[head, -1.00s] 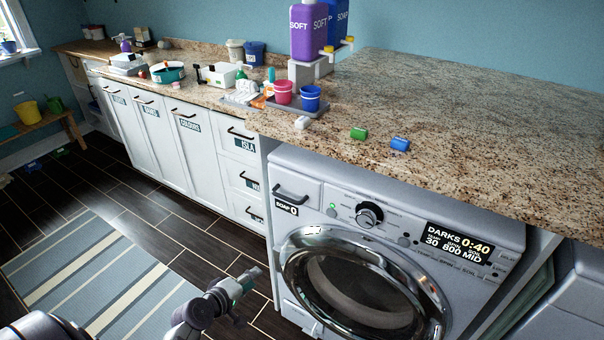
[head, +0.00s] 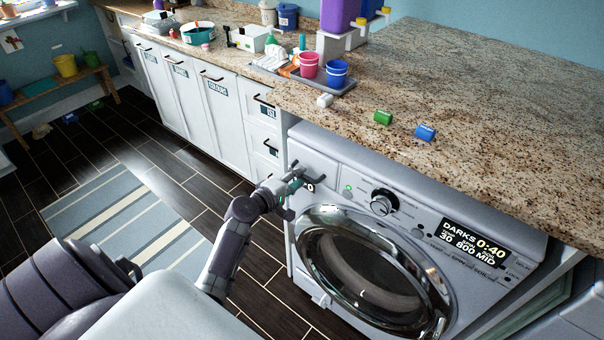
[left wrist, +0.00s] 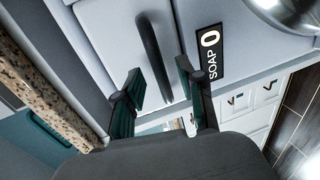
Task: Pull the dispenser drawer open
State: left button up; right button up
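The dispenser drawer (left wrist: 100,40) is at the upper left of the white washing machine (head: 340,190). It looks shut in the head view and carries a dark bar handle and a "SOAP 0" label (left wrist: 208,57). My left gripper (head: 294,180) is in front of the drawer in the head view. In the left wrist view its two fingers (left wrist: 160,92) are apart, with the lower end of the handle (left wrist: 154,55) between them. I cannot tell whether either finger touches the handle. My right gripper is not in view.
The granite counter (head: 480,100) overhangs the machine just above the drawer. A green pod (head: 383,118) and a blue pod (head: 426,132) lie near its edge. White cabinets (head: 230,120) stand to the left. The round door (head: 370,270) is below the drawer.

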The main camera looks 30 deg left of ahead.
pick_arm(q)
jog(key=shift+x, duration=1.2)
grip_shut()
